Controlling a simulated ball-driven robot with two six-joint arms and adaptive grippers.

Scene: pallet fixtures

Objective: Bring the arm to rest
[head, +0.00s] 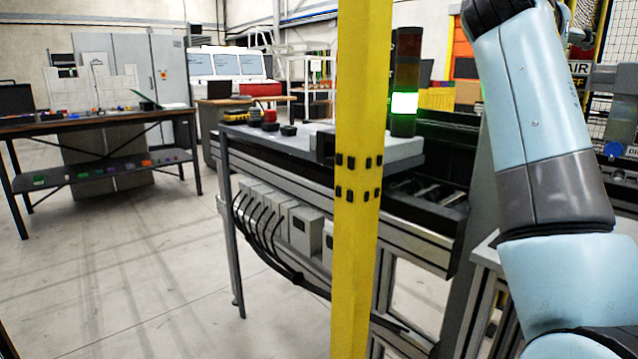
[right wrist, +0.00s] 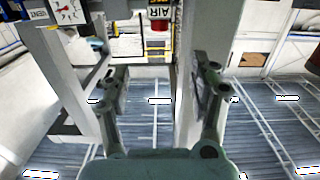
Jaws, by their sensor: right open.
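My right arm (head: 545,150) comes in at the right of the head view, raised and bent, in front of the workstation. Its gripper is outside the head view. In the right wrist view my right gripper (right wrist: 162,90) is open, with its two fingers well apart and nothing between them. Beyond the fingers are a pale upright surface and a grey striped floor. My left arm and left gripper are not in any view.
A yellow post (head: 360,250) stands close in the middle of the head view. Behind it is a workstation (head: 290,155) with a stack light (head: 405,104) lit at its lowest part. A dark table (head: 100,121) stands at the left. The floor (head: 150,280) at the left front is clear.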

